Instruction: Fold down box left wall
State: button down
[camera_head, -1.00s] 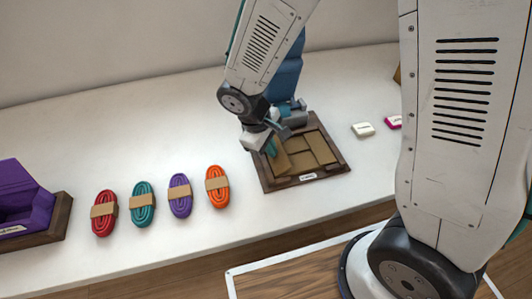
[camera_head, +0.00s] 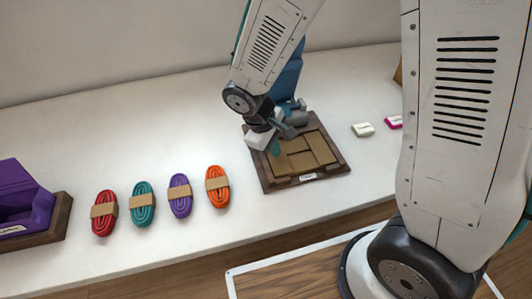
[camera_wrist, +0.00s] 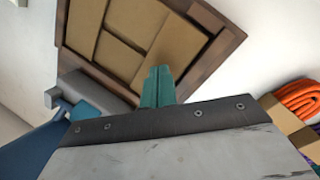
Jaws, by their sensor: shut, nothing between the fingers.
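The box (camera_head: 308,153) is a shallow dark wooden tray with tan cardboard panels lying nearly flat inside it, and a white label on its front rim. It also shows in the wrist view (camera_wrist: 222,50), where its panels fill most of the interior. My gripper (camera_head: 275,149) is at the box's left side, its teal fingers pointing down over the left panel. In the wrist view the teal fingers (camera_wrist: 158,85) are together and empty, close to the box's inner edge. I cannot tell whether the fingertips touch the panel.
Several corded bundles lie left of the box, the nearest being orange (camera_head: 217,186). A purple open box (camera_head: 25,200) stands at the far left. Two small blocks, one white (camera_head: 363,129), lie to the right. The white table between is clear.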

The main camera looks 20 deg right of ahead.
jog(key=shift+r, duration=0.25)
jog(key=shift+d+f, duration=0.5)
jog(key=shift+f, duration=0.15)
notch_tip(320, 180, up, 8)
dwell(0.9)
dwell(0.4)
jog(key=s+d+r+m+y, duration=0.1)
jog(key=s+d+r+m, duration=0.3)
jog(key=s+r, duration=0.4)
jog(key=s+d+r+m+t+y, duration=0.1)
jog(key=s+d+r+m, duration=0.3)
jog(key=s+r, duration=0.4)
jog(key=shift+s+d+r+m+y, duration=0.15)
jog(key=shift+s+d+m+y, duration=0.25)
jog(key=shift+s+d+y, duration=0.4)
